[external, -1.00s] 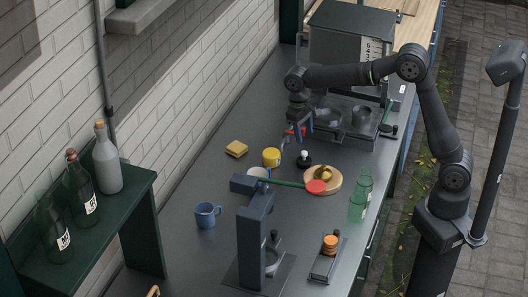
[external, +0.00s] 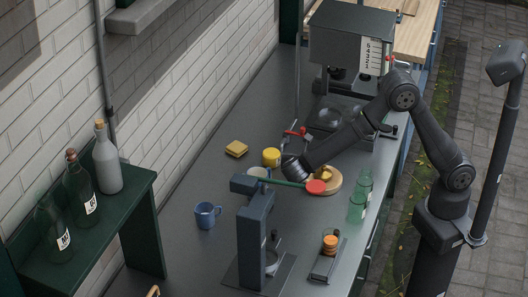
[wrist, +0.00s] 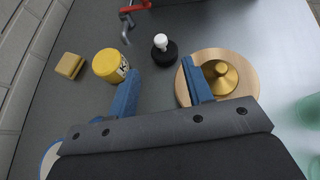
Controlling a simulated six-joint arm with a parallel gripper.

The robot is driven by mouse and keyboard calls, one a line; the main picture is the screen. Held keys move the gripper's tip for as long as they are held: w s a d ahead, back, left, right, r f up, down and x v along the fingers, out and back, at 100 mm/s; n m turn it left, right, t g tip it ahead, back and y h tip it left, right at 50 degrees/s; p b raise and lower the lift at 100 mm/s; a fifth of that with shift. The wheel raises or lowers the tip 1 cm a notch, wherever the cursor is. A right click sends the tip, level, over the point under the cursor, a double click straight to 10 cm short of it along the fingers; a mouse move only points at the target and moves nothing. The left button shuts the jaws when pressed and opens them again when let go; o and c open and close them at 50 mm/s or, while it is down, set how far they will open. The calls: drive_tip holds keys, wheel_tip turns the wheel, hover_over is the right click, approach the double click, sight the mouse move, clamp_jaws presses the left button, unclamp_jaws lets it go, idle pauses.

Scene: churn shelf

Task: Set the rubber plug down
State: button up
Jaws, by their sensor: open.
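The rubber plug (wrist: 165,52), black with a white knob on top, stands upright on the dark counter in the wrist view. It lies ahead of my fingertips, in line with the space between them, and apart from both. My gripper (wrist: 163,82) is open with its blue fingers spread and nothing between them. In the external view my wrist is low over the counter; the fingers are not clearly visible, and the plug is hidden behind my arm.
A yellow cup (wrist: 108,65) stands left of the plug, with a yellow block (wrist: 69,66) beyond. A round wooden board (wrist: 243,79) bearing a brass piece (wrist: 220,76) is at right. Green glasses (external: 356,208), a green-levered press (external: 255,235) and a blue mug (external: 207,216) stand nearby.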

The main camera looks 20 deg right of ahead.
drive_tip(key=x, duration=1.4)
drive_tip(key=shift+w+f, duration=0.15)
drive_tip(key=shift+f, duration=0.15)
clamp_jaws()
